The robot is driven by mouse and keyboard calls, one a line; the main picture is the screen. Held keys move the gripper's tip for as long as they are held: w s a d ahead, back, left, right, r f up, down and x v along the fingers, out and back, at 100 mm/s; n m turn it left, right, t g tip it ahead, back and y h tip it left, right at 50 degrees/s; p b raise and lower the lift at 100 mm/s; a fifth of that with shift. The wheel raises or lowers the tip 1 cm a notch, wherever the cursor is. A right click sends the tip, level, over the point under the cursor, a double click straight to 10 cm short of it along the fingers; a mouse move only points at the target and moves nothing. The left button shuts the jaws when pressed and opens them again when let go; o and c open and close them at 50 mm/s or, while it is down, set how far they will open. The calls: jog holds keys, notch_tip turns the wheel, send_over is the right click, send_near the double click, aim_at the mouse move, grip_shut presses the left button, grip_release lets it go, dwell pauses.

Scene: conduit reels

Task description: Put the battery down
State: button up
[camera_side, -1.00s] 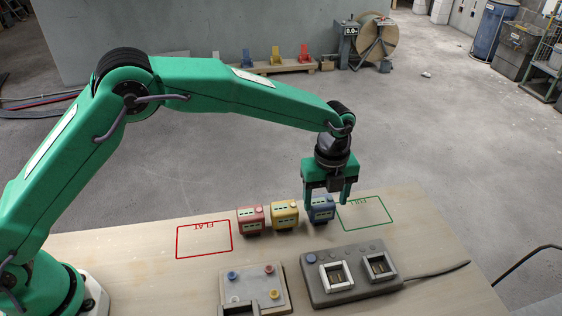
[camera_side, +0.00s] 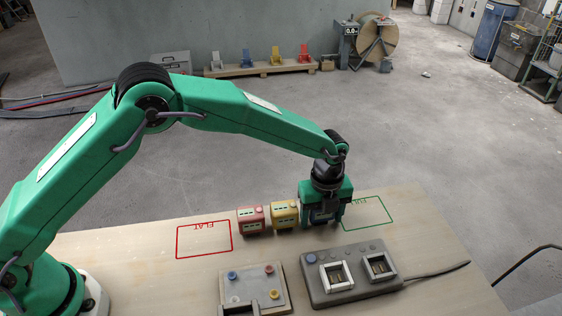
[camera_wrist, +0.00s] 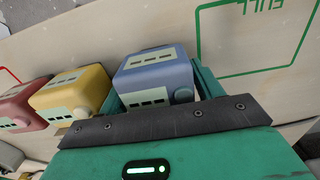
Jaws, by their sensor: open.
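A blue battery (camera_wrist: 155,78) stands on the table between the fingers of my open gripper (camera_side: 324,222). In the side view the gripper mostly hides the blue battery (camera_side: 321,214). In the wrist view a green finger shows on each side of it; whether they touch it I cannot tell. A yellow battery (camera_side: 285,214) stands just left of my gripper, and a red battery (camera_side: 251,219) stands left of that one. Both also show in the wrist view, the yellow one (camera_wrist: 77,92) nearer the blue.
A green outline marked FULL (camera_side: 370,212) lies right of my gripper, and a red outline marked FLAT (camera_side: 204,239) lies at the left; both look empty. A grey charger (camera_side: 318,290) with two framed bays and a grey plate (camera_side: 250,290) with coloured knobs lie at the front.

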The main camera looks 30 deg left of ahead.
dwell(0.4)
jog(key=c, duration=1)
jog(key=shift+o, duration=0.2)
jog(key=shift+r, duration=0.15)
jog(key=shift+r, duration=0.55)
jog(key=r, duration=0.3)
jog(key=shift+s+d+r, duration=0.1)
jog(key=shift+s+d, duration=0.1)
jog(key=s+d+r, duration=0.5)
jog(key=s+r, duration=0.1)
jog(key=s, duration=0.4)
jog(key=shift+r, duration=0.25)
jog(key=shift+w, duration=0.1)
